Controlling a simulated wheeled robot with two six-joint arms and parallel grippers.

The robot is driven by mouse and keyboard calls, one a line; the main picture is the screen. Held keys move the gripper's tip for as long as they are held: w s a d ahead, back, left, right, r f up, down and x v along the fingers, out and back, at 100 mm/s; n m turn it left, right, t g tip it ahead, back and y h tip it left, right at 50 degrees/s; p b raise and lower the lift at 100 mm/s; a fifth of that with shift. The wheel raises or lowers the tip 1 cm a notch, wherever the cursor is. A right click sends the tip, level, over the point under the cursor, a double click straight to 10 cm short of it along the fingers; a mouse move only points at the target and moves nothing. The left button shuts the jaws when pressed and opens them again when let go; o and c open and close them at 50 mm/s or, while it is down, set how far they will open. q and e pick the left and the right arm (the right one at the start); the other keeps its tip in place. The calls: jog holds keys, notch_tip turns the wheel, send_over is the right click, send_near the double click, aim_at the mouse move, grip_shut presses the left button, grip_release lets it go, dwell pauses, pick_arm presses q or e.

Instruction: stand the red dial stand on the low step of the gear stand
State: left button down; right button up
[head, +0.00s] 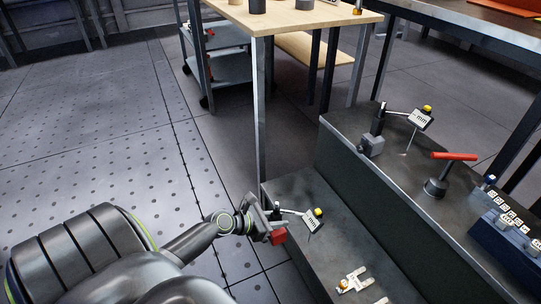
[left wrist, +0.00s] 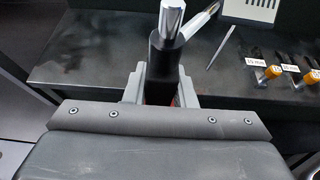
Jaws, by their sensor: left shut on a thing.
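The red dial stand has a red base (head: 278,236), a dark post, a silver arm and a white dial face (head: 309,221) with a yellow top. My left gripper (head: 268,218) is shut on it. In the left wrist view the dark post (left wrist: 160,60) with its silver top rises between the jaws (left wrist: 160,92), and the base is mostly hidden. The gear stand's low step (head: 300,186) lies just beyond. The red base overlaps the step's left edge in the head view; I cannot tell whether it touches. My right gripper is not in view.
On the gear stand's high step (head: 345,122) stand a grey-based dial stand (head: 372,146), a red-handled tool (head: 453,157) and a blue rack (head: 505,240). Small labelled parts (head: 353,281) lie at the low step's near end. The low step's far part is bare.

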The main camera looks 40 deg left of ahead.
pick_arm(q)
jog(key=w+r+x, duration=0.1)
jog(key=r+x, duration=0.1)
jog(key=x, duration=0.9)
jog(key=shift+w+d+r, duration=0.15)
jog(key=shift+w+d, duration=0.2)
jog(key=shift+w, duration=0.05)
dwell(1.7)
jog(key=shift+f, duration=0.35)
dwell(0.5)
